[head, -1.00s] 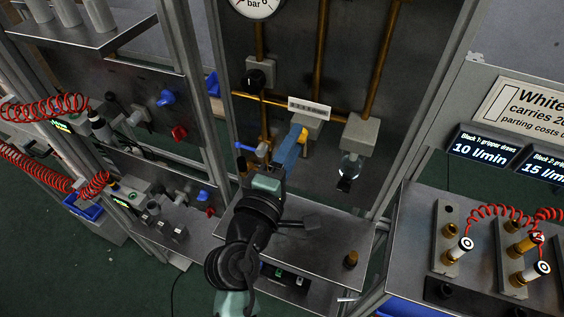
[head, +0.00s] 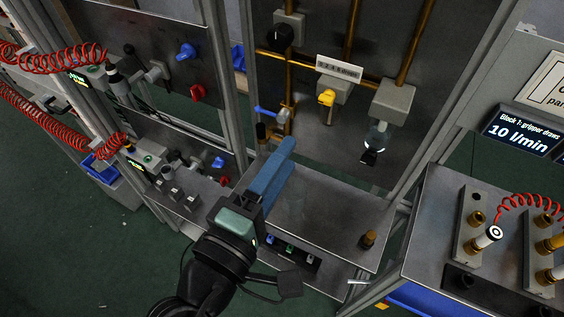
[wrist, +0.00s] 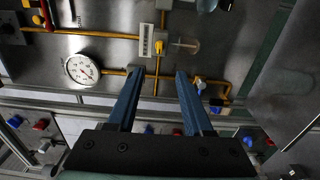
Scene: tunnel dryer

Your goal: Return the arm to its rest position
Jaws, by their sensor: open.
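My gripper (head: 279,170) has long blue fingers and a dark body with a greenish panel. In the head view it is above the left part of a grey metal shelf, in front of the upright panel with brass pipes. In the wrist view the two blue fingers of my gripper (wrist: 156,75) stand apart with nothing between them. The fingers point toward the panel (wrist: 110,60) and touch nothing that I can make out. My arm reaches up from the bottom of the head view, bent at a dark joint.
A yellow-handled valve (head: 327,98) and a clear glass bowl (head: 377,138) are on the pipe panel. A brass fitting (head: 368,239) stands on the shelf (head: 318,222). Red coiled hoses (head: 60,60) hang at left. A block with fittings (head: 468,225) is at right. Green floor is open at lower left.

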